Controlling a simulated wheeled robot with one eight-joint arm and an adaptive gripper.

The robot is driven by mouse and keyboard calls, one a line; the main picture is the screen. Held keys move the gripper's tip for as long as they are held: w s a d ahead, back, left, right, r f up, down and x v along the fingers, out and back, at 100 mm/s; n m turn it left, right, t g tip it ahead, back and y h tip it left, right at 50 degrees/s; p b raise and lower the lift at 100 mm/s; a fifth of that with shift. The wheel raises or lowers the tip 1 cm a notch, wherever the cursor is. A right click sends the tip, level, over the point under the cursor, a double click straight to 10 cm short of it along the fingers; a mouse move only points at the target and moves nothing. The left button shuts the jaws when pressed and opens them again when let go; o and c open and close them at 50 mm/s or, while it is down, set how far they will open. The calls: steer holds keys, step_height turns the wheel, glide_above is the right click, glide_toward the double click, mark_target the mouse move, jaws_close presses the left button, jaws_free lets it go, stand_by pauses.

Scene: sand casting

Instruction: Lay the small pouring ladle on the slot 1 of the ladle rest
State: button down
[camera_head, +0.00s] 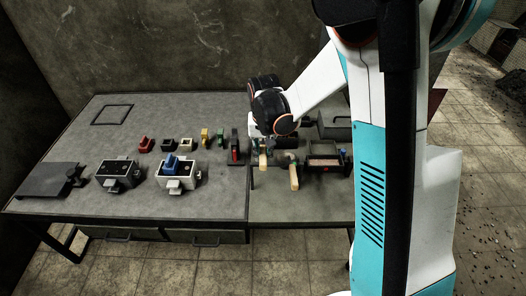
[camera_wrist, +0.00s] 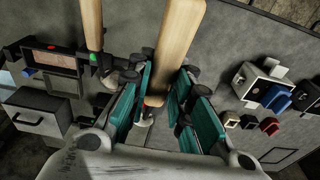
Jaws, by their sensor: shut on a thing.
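My gripper (camera_wrist: 155,98) has its teal-padded fingers on both sides of a pale wooden handle (camera_wrist: 175,45), and is shut on this ladle. In the head view the held ladle's handle (camera_head: 263,160) points toward the front, below my wrist, over the right part of the table. The ladle's bowl end is mostly hidden by my fingers. A second ladle's wooden handle (camera_head: 294,178) is just to the right; it also shows in the wrist view (camera_wrist: 92,28). The ladle rest is too small and covered to make out clearly, so I cannot tell its slots.
A box with a reddish-brown inside (camera_head: 323,161) stands right of the ladles, with a grey box (camera_head: 334,124) behind. Left are a red-and-black item (camera_head: 235,150), two boxy flasks (camera_head: 117,175) (camera_head: 178,176) and several small coloured pieces. The table's front left middle is clear.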

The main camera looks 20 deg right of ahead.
step_height(320, 180, down, 10)
steer(key=b, duration=0.7)
steer(key=shift+r, duration=0.15)
steer(key=shift+f+b, duration=0.2)
steer(key=shift+b, duration=0.25)
stand_by(0.4)
steer(key=c, duration=1.4)
jaws_free()
steer(key=shift+o, duration=0.2)
steer(key=shift+r, duration=0.1)
